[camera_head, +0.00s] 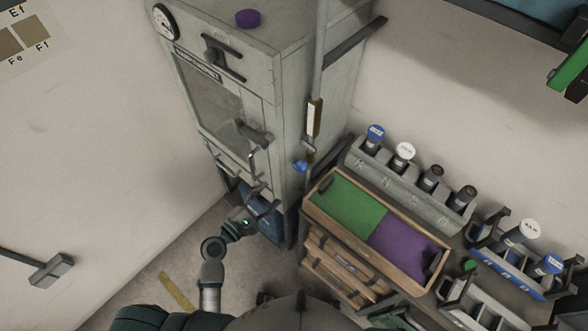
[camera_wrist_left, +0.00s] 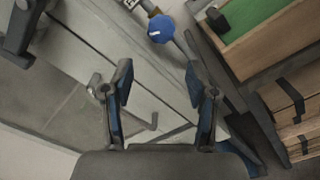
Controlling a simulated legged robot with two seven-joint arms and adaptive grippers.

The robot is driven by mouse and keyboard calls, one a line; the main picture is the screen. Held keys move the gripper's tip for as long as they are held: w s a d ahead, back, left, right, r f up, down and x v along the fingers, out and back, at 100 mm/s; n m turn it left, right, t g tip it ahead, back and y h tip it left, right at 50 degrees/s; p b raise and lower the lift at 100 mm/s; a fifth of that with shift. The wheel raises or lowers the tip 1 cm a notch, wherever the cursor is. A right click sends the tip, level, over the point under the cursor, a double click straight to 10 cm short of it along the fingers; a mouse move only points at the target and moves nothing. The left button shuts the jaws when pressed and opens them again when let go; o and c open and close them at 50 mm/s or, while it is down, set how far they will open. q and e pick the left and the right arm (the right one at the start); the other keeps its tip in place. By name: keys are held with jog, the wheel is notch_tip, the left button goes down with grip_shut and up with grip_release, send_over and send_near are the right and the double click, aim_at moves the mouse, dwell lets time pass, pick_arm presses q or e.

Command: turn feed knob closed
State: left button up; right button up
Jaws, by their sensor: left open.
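My left gripper (camera_head: 264,198) is below and left of the knob, in front of the lower cabinet. In the left wrist view its two fingers (camera_wrist_left: 158,82) are spread, with nothing between them. The knob lies beyond the fingertips, apart from them. My right gripper is not in view.
The grey cabinet (camera_head: 275,48) has protruding handles and a purple knob (camera_head: 248,18) on top. A wooden tray with green and purple sections (camera_head: 427,284) stands to the right. Behind it a grey rack (camera_head: 400,185) holds several capped bottles. Open floor (camera_head: 200,245) lies left of the cabinet.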

aim_at(297, 169)
pick_arm(q)
jog(key=x, duration=1.1)
jog(key=shift+d, duration=0.25)
jog(key=shift+w+d, duration=0.1)
jog(key=shift+w, duration=0.35)
jog(key=shift+d, duration=0.15)
jog(key=c, duration=0.9)
